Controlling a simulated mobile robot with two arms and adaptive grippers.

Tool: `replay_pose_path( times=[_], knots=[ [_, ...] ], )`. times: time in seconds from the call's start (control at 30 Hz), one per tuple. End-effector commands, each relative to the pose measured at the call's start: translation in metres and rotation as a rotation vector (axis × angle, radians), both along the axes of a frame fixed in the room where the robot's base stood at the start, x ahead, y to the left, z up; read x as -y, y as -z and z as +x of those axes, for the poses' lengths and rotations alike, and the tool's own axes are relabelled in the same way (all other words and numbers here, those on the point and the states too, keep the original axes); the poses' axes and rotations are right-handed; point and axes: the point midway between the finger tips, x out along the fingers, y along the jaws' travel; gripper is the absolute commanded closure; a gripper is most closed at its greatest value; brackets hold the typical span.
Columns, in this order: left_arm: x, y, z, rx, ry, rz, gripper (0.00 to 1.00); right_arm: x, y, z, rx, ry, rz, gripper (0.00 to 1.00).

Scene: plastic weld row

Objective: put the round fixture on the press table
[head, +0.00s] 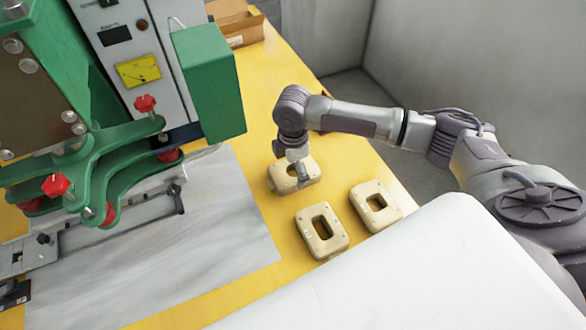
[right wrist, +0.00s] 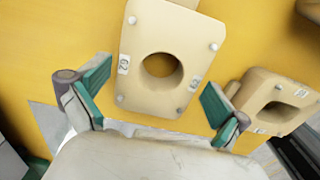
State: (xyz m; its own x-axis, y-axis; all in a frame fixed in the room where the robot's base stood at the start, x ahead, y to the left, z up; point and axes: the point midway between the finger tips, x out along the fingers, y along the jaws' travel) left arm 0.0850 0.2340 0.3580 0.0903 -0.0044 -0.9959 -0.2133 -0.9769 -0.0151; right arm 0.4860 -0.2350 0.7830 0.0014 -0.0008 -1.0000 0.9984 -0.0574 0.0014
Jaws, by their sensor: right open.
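The round fixture (head: 281,181) is a beige block on the yellow table, the farthest of three such blocks. In the right wrist view the round fixture (right wrist: 143,95) shows a round hole, small pins and number labels. My right gripper (head: 298,177) is over it, pointing down. In the right wrist view the right gripper (right wrist: 155,88) is open, with one teal-padded finger on each side of the block's near end and no grip on it. A grey metal sheet (head: 215,225), which may be the press table, lies left of the blocks. My left gripper is not in view.
Two beige blocks with angular openings, a nearer one (head: 321,238) and a right one (head: 384,211), stand close by. A green press (head: 125,160) with red knobs rises at the left. A cardboard box (head: 245,32) is at the back. The sheet's right part is clear.

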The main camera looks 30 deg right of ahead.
Motion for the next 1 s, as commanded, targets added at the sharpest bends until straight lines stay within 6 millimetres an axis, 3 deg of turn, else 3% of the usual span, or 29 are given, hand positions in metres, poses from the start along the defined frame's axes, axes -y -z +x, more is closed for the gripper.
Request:
replay_pose_path(
  times=[0.3, 0.5, 0.7, 1.0],
  knots=[
    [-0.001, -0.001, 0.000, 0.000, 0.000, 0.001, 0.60, 0.000, -0.067, 0.001, 0.006, -0.001, 0.001, 0.00],
    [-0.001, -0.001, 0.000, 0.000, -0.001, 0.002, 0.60, 0.000, -0.100, 0.001, 0.004, 0.000, 0.001, 0.00],
    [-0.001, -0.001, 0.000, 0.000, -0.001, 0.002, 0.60, 0.000, -0.113, 0.000, 0.002, 0.001, 0.000, 0.00],
    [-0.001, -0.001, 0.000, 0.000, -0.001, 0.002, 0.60, 0.000, -0.113, 0.000, 0.001, 0.001, 0.000, 0.00]
  ],
)
